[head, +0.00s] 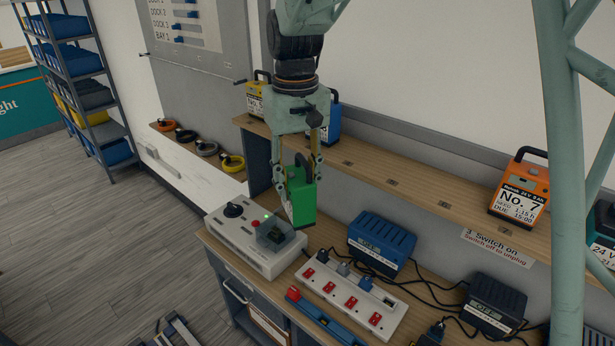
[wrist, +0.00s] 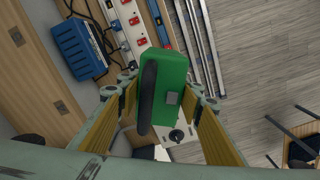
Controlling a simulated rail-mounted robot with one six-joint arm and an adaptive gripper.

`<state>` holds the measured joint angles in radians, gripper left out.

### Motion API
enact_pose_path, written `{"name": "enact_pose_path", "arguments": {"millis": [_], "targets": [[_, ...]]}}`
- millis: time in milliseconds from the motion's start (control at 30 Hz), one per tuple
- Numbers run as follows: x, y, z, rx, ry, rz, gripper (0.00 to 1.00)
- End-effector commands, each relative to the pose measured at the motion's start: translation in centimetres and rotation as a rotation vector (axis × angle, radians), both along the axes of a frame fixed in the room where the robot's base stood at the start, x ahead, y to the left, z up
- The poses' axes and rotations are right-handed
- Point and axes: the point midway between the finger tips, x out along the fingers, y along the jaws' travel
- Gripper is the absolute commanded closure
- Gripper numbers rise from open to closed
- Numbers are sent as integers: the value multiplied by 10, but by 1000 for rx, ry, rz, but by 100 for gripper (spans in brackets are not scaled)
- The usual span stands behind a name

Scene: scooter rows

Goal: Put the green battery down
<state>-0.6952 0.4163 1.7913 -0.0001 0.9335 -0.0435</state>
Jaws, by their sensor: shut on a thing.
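The green battery (head: 301,197) hangs upright from my gripper (head: 301,165) in the head view, its black handle at the top between the fingers. It appears just above or in front of the right part of a white-grey device (head: 240,240); I cannot tell whether its base touches anything. In the wrist view the green battery (wrist: 172,85) lies between the yellow-padded fingers of my gripper (wrist: 160,105), which is shut on it. The device (wrist: 180,140) shows partly behind the battery there.
A blue charger (head: 381,243) and a power strip (head: 350,297) with red switches stand right on the bench. The shelf behind holds a yellow battery (head: 256,98), a blue battery (head: 332,120) and an orange No. 7 battery (head: 520,190). Cables run across the bench's right side.

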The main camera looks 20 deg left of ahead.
Motion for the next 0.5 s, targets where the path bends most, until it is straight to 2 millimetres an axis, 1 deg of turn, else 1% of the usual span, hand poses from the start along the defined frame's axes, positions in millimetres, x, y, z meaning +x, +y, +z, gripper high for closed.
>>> {"name": "enact_pose_path", "arguments": {"millis": [33,100,500], "targets": [[-2,2,-7,1,-1,-2,98],[-5,4,-13,1,-1,-8,98],[-14,10,-48,1,-1,-28,98]]}}
